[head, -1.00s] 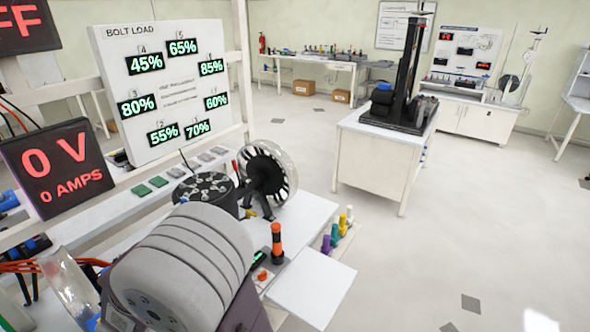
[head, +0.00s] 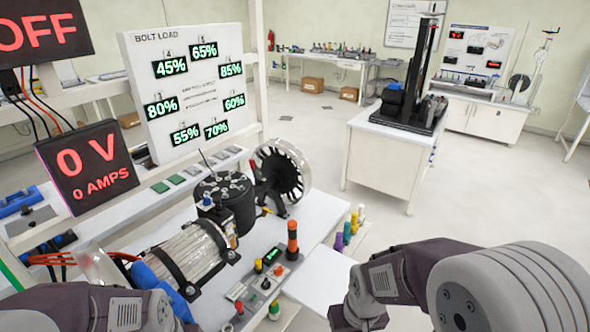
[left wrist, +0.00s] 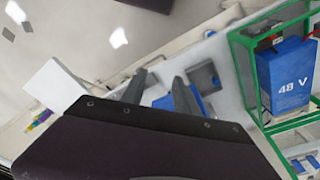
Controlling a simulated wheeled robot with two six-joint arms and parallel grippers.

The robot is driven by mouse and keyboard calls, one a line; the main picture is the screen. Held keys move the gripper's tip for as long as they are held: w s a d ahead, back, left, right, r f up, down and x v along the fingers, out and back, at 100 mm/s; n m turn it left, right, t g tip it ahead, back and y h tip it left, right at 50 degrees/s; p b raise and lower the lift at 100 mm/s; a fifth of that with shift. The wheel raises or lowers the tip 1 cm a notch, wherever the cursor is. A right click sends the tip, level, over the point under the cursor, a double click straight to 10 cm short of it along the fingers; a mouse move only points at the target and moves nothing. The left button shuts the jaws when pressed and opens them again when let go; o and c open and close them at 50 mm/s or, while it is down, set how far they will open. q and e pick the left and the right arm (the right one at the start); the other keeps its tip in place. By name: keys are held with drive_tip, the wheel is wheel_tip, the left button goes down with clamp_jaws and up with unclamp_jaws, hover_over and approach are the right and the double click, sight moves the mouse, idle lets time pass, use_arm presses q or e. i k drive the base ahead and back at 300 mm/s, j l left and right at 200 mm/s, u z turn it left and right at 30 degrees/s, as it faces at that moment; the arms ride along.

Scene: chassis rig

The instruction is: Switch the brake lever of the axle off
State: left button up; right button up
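A slotted black-and-silver wheel hub (head: 283,172) stands on the bench in the head view, beside a round black drum unit (head: 225,200). A small dark lever-like part with a red tip (head: 252,164) is just left of the hub; I cannot tell whether it is the brake lever or how it is set. My left gripper (left wrist: 159,78) shows in the left wrist view with its two dark fingers apart and nothing between them.
A control box with an orange-topped post (head: 292,240) and coloured knobs sits in front of the motor (head: 188,252). A bolt load board (head: 190,85) and a 0 V display (head: 88,165) stand behind. A blue 48 V battery (left wrist: 285,75) sits in a green frame.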

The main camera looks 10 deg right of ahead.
sight(252, 163)
drive_tip(key=i+l+u, duration=0.1)
drive_tip(key=i+l, duration=0.25)
drive_tip(key=l, duration=0.3)
drive_tip(key=i+l+u, duration=0.25)
drive_tip(key=l, duration=0.4)
drive_tip(key=i+l+u, duration=0.1)
drive_tip(key=i+l, duration=0.15)
drive_tip(key=l, duration=0.15)
drive_tip(key=i+l, duration=0.15)
drive_tip(key=l, duration=0.2)
drive_tip(key=u, duration=0.05)
